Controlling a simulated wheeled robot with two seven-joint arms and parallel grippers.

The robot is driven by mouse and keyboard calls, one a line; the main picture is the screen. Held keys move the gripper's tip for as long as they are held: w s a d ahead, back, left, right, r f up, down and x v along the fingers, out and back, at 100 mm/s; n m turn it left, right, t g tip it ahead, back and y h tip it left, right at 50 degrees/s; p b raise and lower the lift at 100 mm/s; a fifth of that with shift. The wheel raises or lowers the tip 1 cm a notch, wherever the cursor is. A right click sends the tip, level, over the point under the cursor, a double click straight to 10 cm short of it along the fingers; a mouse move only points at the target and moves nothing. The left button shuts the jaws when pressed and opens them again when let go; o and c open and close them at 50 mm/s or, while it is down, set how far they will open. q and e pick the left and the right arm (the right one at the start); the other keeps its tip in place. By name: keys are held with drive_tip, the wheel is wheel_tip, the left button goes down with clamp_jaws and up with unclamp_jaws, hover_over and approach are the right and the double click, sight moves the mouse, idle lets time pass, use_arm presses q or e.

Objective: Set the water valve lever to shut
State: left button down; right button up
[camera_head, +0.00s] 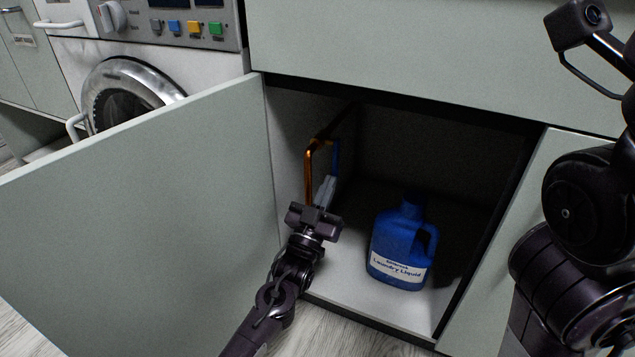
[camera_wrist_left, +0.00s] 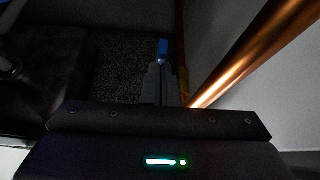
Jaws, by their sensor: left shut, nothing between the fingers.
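A copper pipe (camera_head: 309,172) runs up the inner left wall of the open cabinet; it shows large in the left wrist view (camera_wrist_left: 240,60). A blue lever (camera_head: 336,158) shows beside the pipe, and its blue end (camera_wrist_left: 163,48) appears just beyond my fingertips in the left wrist view. My left gripper (camera_head: 326,190) reaches into the cabinet, shut and empty, with its fingers pointing toward the lever. I cannot tell whether they touch it. The valve body is hard to make out in the shadow.
A blue laundry liquid jug (camera_head: 398,245) stands on the cabinet floor, right of my left gripper. The open cabinet door (camera_head: 140,220) spans the left. A washing machine (camera_head: 125,85) stands behind it. The cabinet's right and back are dark.

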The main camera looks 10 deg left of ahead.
use_arm(q)
drive_tip(key=shift+w+d+f, duration=0.1)
drive_tip(key=shift+w, duration=0.2)
idle(0.4)
